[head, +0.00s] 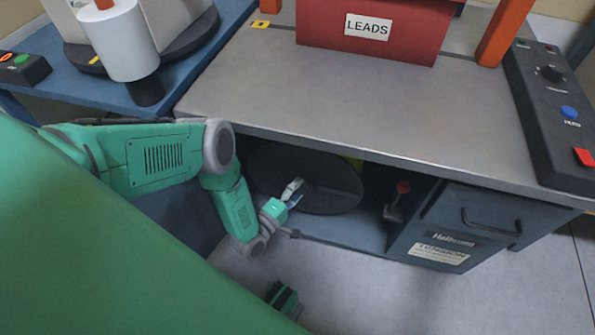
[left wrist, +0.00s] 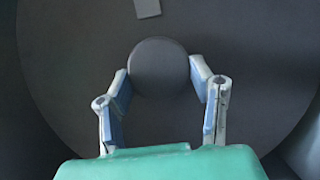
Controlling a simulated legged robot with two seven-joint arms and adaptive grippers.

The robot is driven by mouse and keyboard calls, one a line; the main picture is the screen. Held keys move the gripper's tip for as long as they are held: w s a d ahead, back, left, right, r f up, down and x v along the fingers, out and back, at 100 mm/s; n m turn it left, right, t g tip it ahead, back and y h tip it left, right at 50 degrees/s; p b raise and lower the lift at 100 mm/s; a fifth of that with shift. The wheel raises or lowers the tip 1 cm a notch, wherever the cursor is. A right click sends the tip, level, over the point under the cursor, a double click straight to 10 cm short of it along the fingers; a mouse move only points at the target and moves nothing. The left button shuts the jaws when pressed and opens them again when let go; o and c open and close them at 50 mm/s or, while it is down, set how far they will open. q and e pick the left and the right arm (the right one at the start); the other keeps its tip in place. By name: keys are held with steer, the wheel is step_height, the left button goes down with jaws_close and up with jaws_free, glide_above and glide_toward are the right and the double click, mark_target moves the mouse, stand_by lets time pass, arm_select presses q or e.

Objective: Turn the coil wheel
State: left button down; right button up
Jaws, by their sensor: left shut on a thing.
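The coil wheel (head: 338,188) is a large dark disc in the open bay under the grey workbench. It fills most of the left wrist view (left wrist: 65,65), with a small grey tab near the top. A dark round knob (left wrist: 160,66) stands out from its face. My left gripper (head: 293,193) reaches under the bench edge to the wheel. In the left wrist view its two fingers (left wrist: 161,84) are on either side of the knob and shut on it. The knob is hidden in the head view. I do not see my right gripper.
The grey bench top (head: 300,95) overhangs the wheel. A red LEADS bin (head: 375,30) stands on it, with a dark control panel (head: 550,110) at right. A red-knobbed lever (head: 400,192) and a drawer cabinet (head: 465,220) are right of the wheel. The floor in front is clear.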

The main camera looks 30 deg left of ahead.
arm_select(q)
steer(key=shift+s+a+f, duration=0.15)
steer(key=shift+f, duration=0.05)
steer(key=c, duration=0.9)
jaws_free()
steer(key=shift+o, duration=1)
steer(key=s+a, duration=0.1)
steer(key=s, duration=1)
steer(key=shift+s+a, duration=0.2)
steer(key=shift+s, duration=0.15)
steer(key=shift+s+f, duration=0.1)
